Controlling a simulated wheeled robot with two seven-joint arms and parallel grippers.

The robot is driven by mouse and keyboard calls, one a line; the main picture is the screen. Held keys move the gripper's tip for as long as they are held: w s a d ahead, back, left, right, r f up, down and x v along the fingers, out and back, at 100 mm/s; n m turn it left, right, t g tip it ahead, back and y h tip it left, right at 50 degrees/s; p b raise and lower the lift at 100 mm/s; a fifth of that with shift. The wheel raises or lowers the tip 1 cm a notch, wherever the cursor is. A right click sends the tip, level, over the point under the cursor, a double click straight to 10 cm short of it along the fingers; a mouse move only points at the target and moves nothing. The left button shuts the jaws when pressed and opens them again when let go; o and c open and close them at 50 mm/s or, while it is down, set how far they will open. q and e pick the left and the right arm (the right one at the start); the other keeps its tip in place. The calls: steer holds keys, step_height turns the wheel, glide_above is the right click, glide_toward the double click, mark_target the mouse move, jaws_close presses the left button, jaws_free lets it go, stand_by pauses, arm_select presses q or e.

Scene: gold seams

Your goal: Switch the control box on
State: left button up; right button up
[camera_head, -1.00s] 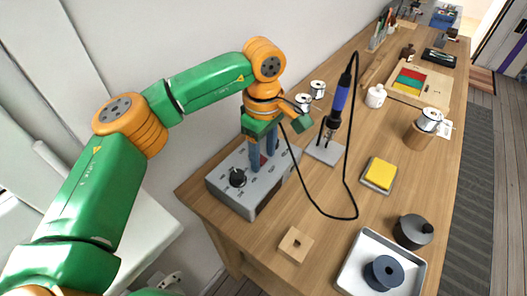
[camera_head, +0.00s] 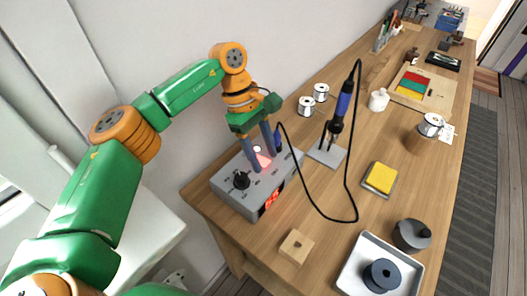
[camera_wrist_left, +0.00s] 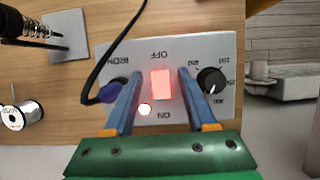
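The grey control box (camera_head: 233,196) stands on the near left end of the bench. Its red rocker switch (camera_wrist_left: 160,84) glows between the ON and OFF marks, and a round light (camera_wrist_left: 145,109) beside it is lit. A red display (camera_head: 272,196) glows on its front side. A black knob (camera_wrist_left: 211,80) and a blue plug (camera_wrist_left: 112,91) flank the switch in the left wrist view. My left gripper (camera_head: 261,160) is open, with its blue fingers on either side of the switch, seemingly holding nothing. My right gripper is not in view.
A soldering iron (camera_head: 343,104) stands in its holder beside the box, its black cable looping over the bench. A yellow sponge (camera_head: 380,177), a wooden block (camera_head: 296,246) and a white tray (camera_head: 349,279) lie nearby. Solder spools (camera_head: 306,106) stand behind.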

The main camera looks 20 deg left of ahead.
arm_select(q)
steer(key=v, duration=0.7)
steer(key=shift+w, duration=0.1)
